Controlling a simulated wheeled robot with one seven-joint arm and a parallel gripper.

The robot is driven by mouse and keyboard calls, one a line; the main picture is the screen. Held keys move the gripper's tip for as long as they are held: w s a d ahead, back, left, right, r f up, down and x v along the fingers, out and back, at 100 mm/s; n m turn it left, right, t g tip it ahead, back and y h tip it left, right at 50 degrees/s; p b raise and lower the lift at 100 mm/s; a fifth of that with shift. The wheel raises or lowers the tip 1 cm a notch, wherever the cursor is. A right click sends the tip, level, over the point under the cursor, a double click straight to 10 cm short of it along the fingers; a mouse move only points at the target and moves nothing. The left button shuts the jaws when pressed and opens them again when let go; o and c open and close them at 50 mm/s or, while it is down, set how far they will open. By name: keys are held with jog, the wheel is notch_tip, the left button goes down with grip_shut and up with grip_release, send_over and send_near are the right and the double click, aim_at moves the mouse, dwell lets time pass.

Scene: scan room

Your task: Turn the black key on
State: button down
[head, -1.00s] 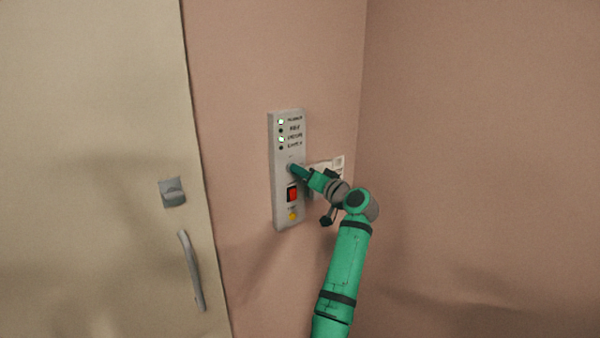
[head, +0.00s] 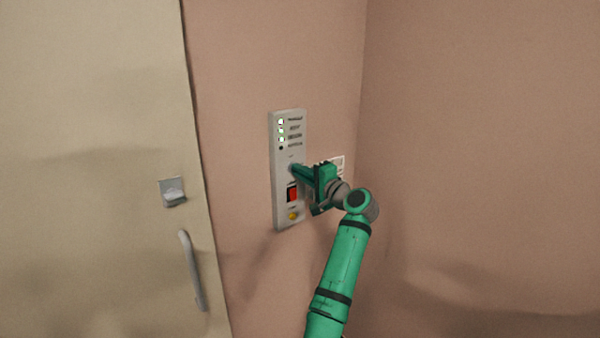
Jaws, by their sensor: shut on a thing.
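A grey control panel (head: 281,200) is fixed on the pink wall, left of my arm. My gripper (head: 294,170) is at the middle of the panel, shut on the black key. The key itself is hidden by the fingers, so its angle cannot be read directly. Above it, the upper three small indicator lights (head: 281,130) are lit and the lowest is dark.
A red rocker switch (head: 292,195) and a yellow button (head: 293,216) sit just below my gripper on the panel. A small white wall plate (head: 338,163) is partly behind my gripper. A beige door with a grey handle (head: 192,270) is at the left.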

jog(key=shift+d+r+m, duration=0.1)
jog(key=shift+d+m, duration=0.1)
jog(key=shift+m, duration=0.4)
jog(key=c, duration=2)
grip_release()
jog(key=shift+o, duration=0.4)
jog(key=v, duration=1)
jog(key=shift+s+d, duration=0.15)
jog(key=shift+s, duration=0.15)
